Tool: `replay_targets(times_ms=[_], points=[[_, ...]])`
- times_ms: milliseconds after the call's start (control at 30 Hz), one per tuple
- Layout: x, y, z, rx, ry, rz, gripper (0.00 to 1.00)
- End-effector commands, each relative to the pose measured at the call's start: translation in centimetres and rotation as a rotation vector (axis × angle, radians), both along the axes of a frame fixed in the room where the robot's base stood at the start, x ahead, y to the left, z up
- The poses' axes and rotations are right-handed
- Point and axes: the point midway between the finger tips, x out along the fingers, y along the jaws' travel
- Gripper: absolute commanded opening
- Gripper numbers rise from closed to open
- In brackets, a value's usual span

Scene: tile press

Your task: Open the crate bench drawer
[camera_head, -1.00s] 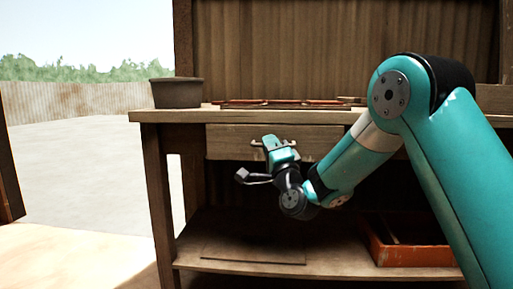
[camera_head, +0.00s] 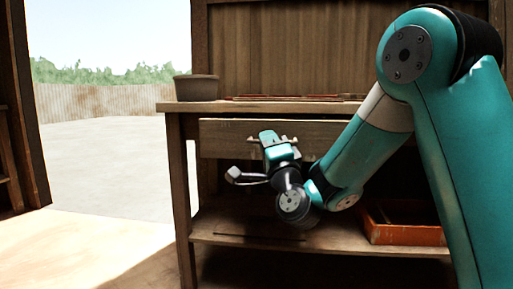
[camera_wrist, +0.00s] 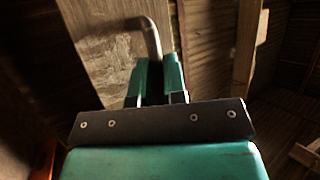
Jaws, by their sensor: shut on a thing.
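The wooden bench (camera_head: 180,215) stands ahead with its drawer (camera_head: 225,140) under the top. The drawer front stands out toward me from the bench, so the drawer is partly open. Its metal bar handle (camera_head: 254,140) shows on both sides of my gripper (camera_head: 274,139), which is shut on it. In the wrist view, the two teal fingers (camera_wrist: 158,76) close around the handle (camera_wrist: 150,36), whose curved end rises beyond them against the drawer front (camera_wrist: 100,40). The inside of the drawer is hidden in both views.
A dark pot (camera_head: 196,88) stands on the left end of the bench top. An orange-red crate (camera_head: 410,236) sits on the lower shelf at the right. A dark wooden post (camera_head: 25,110) stands at far left. Open floor (camera_head: 95,170) lies left of the bench.

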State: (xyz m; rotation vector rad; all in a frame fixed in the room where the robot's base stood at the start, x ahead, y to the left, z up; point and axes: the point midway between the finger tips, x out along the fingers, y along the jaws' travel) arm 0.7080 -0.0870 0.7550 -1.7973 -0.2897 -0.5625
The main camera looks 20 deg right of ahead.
Motion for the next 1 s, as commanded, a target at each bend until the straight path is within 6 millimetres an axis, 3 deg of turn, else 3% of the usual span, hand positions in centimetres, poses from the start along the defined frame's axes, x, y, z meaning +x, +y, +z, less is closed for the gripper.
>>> replay_targets(times_ms=[400,433,533,833,1000], points=[[-0.4,-0.7,0.0,0.0,-0.001,-0.017,0.0],[-0.4,-0.7,0.0,0.0,-0.001,-0.017,0.14],[-0.4,-0.7,0.0,0.0,0.0,-0.016,0.36],[-0.4,-0.3,-0.1,-0.001,0.0,-0.009,0.36],[-1.0,-0.2,-1.5,0.0,0.0,-0.008,0.36]])
